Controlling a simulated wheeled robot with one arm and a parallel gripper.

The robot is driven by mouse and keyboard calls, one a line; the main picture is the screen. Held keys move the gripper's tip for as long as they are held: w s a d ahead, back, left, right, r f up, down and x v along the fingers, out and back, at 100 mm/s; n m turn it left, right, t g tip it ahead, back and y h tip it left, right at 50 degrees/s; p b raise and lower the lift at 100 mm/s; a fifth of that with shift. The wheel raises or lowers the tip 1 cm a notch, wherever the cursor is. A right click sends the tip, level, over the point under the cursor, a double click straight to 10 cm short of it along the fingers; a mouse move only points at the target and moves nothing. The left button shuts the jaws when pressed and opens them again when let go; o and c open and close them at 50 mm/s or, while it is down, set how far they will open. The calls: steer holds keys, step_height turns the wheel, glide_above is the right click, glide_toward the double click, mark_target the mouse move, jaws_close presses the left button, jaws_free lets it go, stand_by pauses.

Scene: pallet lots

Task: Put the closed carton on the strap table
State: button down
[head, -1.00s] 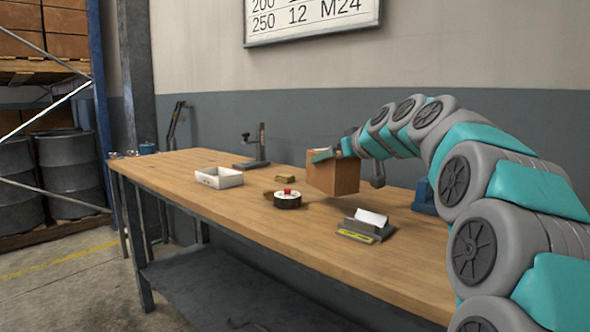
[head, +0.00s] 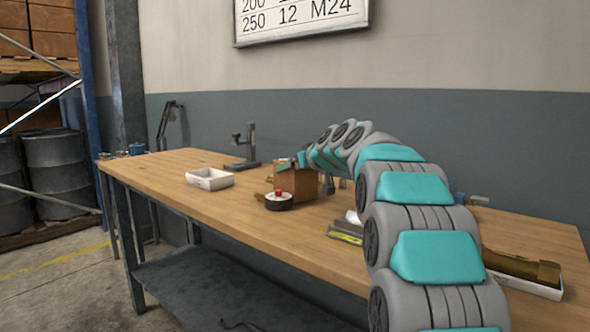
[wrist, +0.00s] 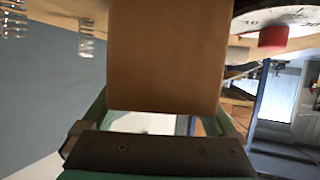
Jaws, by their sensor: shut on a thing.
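The brown carton (head: 300,183) is in my gripper (head: 291,165), over the far part of a long wooden-topped table (head: 235,220), the only table in view. The carton looks upright, just behind a black round item with a red top. I cannot tell whether its underside touches the table. In the wrist view the carton (wrist: 165,55) fills the middle between the teal fingers of my gripper (wrist: 165,112). The carton's top is mostly hidden by my gripper and arm.
A white tray (head: 209,179) and the black round item (head: 278,201) stand to the carton's left and front. A grey stand (head: 247,150) is behind. A grey holder (head: 345,231) and a brown cylinder in a tray (head: 522,266) lie to the right. The table's front left is clear.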

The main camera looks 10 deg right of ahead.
steer(key=shift+f, duration=0.1)
steer(key=shift+f, duration=0.15)
jaws_free()
